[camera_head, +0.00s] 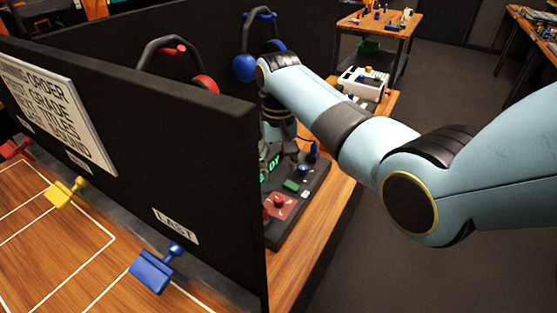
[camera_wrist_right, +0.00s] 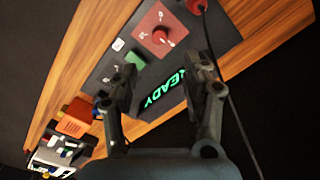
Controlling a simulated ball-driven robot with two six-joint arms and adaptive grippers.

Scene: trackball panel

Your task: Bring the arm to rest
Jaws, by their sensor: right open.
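My right arm reaches in from the right in the head view. Its gripper (camera_head: 284,148) hangs over the dark control panel (camera_head: 294,222), partly hidden by the black partition. In the right wrist view the two fingers of this gripper (camera_wrist_right: 163,80) are spread apart with nothing between them. Beyond them the panel (camera_wrist_right: 112,70) shows a lit green READY display (camera_wrist_right: 165,88), a green button (camera_wrist_right: 135,60) and a red knob (camera_wrist_right: 160,36). I cannot tell whether a fingertip touches the panel. My left gripper does not show.
The black partition (camera_head: 200,135) stands close left of the panel. A white device (camera_head: 363,83) stands behind my arm. Open floor (camera_head: 400,270) lies at the right.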

